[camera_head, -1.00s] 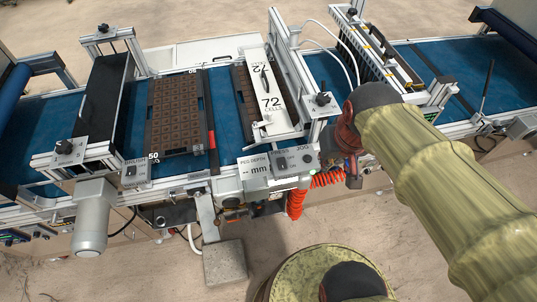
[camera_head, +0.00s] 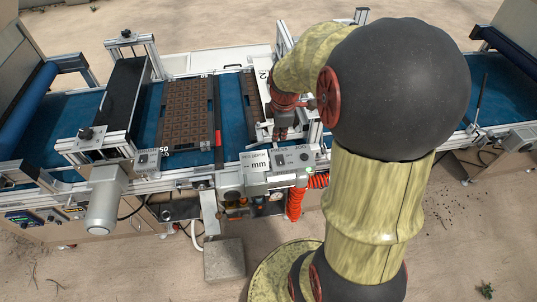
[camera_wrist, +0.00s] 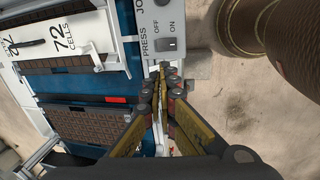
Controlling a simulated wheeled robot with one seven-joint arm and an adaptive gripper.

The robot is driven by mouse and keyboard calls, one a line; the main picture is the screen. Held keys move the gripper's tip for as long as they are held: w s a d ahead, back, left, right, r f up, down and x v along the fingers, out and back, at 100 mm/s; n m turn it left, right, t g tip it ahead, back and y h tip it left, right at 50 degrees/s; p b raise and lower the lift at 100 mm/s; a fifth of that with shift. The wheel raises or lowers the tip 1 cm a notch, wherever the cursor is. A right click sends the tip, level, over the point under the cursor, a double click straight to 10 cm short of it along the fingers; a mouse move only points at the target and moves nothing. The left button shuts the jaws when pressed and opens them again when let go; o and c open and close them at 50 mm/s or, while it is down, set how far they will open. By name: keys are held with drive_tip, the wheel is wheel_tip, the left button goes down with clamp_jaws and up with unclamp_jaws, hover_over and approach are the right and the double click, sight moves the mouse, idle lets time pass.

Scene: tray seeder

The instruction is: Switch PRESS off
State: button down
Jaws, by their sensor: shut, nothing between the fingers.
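I cannot tell which side is pressed in. In the head view the PRESS switch (camera_head: 280,161) shows small on the panel at the front edge of the seeder. My gripper (camera_wrist: 166,70) is shut and empty, its fingertips close to the switch and the panel edge in the wrist view. In the head view my gripper (camera_head: 281,133) points down just behind the panel; contact cannot be judged.
A JOG control (camera_head: 302,157) sits right of PRESS. The PEG DEPTH display (camera_head: 257,163) is to its left. A brown cell tray (camera_head: 186,112) lies on the blue belt. The white 72 CELLS plate (camera_wrist: 62,39) stands nearby. Red coiled hose (camera_head: 296,203) hangs below the panel.

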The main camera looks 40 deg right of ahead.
sight(276, 156)
drive_tip(key=shift+n, duration=0.3)
drive_tip(key=b+x, duration=0.2)
drive_tip(key=x, duration=1.2)
drive_tip(key=shift+b, duration=0.3)
drive_tip(key=shift+w+p, duration=0.1)
drive_tip(key=shift+p, duration=0.2)
